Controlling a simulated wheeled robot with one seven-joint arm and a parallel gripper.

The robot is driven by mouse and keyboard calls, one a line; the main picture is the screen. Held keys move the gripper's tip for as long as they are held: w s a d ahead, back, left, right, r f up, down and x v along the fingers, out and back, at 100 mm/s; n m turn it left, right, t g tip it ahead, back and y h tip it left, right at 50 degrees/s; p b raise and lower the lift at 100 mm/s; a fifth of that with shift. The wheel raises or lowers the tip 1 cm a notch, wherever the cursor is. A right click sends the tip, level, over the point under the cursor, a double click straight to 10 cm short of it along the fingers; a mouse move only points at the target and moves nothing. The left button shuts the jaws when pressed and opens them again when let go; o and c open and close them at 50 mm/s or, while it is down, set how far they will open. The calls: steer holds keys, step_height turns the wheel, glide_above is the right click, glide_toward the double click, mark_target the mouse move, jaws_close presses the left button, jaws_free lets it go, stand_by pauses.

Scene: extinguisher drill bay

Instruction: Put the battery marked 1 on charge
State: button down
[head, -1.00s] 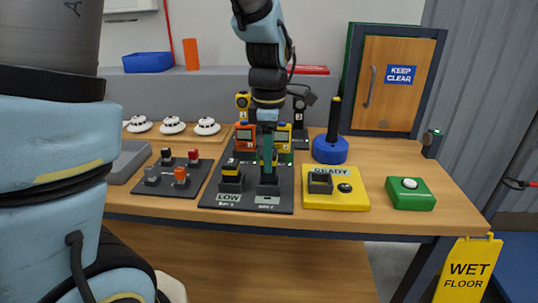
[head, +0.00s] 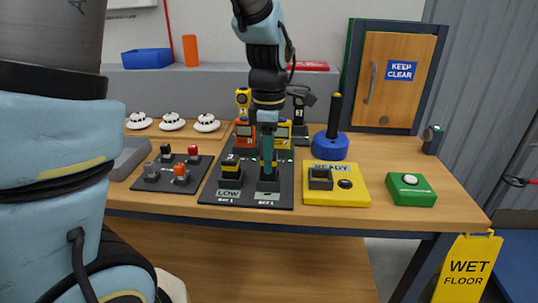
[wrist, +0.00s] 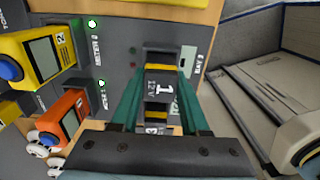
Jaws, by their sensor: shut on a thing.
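The battery marked 1 (wrist: 160,88) is dark with a yellow band and reads 12V in the wrist view. My gripper (wrist: 163,68), with green fingers, is shut on it. In the head view my gripper (head: 268,174) points down over the right bay of the dark charging board (head: 215,198). The battery's lower end is at that bay's black holder; I cannot tell if it is seated. Another black and yellow battery (head: 230,171) stands in the left bay, behind the LOW label. The yellow READY pad (head: 355,198) has an empty-looking black holder (head: 320,179).
A plate with small knobs (head: 150,186) lies left. A blue round base with a black post (head: 330,147) and a green button box (head: 411,190) stand right.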

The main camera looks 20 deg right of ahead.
steer(key=shift+f+b, duration=0.35)
steer(key=shift+f, duration=0.6)
stand_by(0.3)
jaws_free()
stand_by(0.6)
steer(key=shift+r, duration=0.1)
steer(key=shift+r+p, duration=3.45)
steer(key=shift+p, duration=0.05)
